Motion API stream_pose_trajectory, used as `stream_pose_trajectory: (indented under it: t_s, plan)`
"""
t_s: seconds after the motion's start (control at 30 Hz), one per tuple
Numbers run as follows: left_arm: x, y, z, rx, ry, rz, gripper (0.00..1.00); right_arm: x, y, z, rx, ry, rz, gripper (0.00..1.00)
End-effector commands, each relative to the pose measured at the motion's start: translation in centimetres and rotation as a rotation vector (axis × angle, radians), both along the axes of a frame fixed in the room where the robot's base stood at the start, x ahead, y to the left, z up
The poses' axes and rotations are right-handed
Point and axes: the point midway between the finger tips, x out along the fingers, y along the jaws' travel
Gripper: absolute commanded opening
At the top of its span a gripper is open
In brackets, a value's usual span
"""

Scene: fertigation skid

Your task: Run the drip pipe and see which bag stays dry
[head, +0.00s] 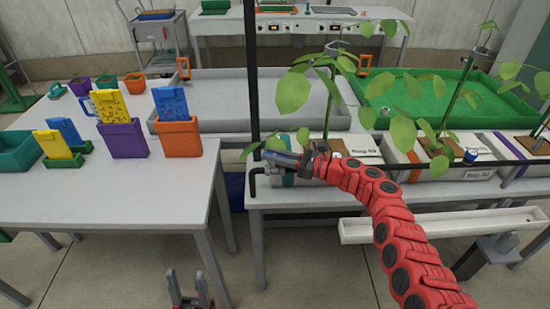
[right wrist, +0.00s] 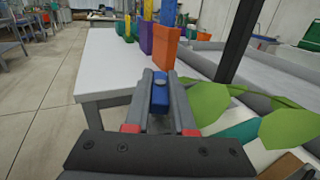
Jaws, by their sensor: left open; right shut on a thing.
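My right gripper (head: 277,160) is at the front left edge of the bag bench, beside the black upright pipe (head: 251,75). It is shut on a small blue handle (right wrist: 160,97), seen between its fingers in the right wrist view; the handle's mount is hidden. White grow bags with leafy plants lie along the bench: a left bag (head: 362,142) and a middle bag (head: 466,173), both with labels too small to read surely, and another at the right edge. Leaves and my right arm cover parts of them. My left gripper (head: 188,287) is open and empty, low at the bottom edge.
A white table (head: 130,205) at the left holds orange, purple and green holders with blue and yellow cards. A white gutter (head: 450,225) runs below the bags. Grey (head: 225,92) and green trays (head: 425,95) lie behind. Floor is free between the tables.

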Motion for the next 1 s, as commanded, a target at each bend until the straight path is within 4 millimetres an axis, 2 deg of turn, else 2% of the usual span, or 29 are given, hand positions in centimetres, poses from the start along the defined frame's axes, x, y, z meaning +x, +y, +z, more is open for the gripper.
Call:
stream_pose_trajectory:
  t_s: [0.2,0.23,0.37,0.4,0.77,0.87,1.0]
  plan:
    - [0.0,0.0,0.1,0.000,0.000,0.000,0.50,0.1,0.0,0.2,0.002,-0.003,-0.003,0.00]
    - [0.0,0.0,0.1,0.000,0.000,0.000,0.50,0.1,0.0,0.2,0.002,-0.003,-0.003,0.26]
    - [0.0,0.0,0.1,0.000,0.000,0.000,0.50,0.1,0.0,0.2,0.001,-0.003,-0.003,0.49]
    - [0.0,0.0,0.1,0.000,0.000,0.000,0.50,0.1,0.0,0.2,0.001,-0.002,-0.003,0.53]
    - [0.0,0.0,0.2,0.000,0.000,0.000,0.50,-0.2,-0.6,0.1,0.002,0.000,-0.003,0.53]
    - [0.0,0.0,0.6,0.000,0.000,0.000,0.50,-0.6,-1.9,0.2,0.004,0.002,-0.006,0.53]
    - [0.0,0.0,1.1,0.000,0.000,0.000,0.50,-1.8,-5.2,0.3,0.003,-0.002,-0.009,0.53]
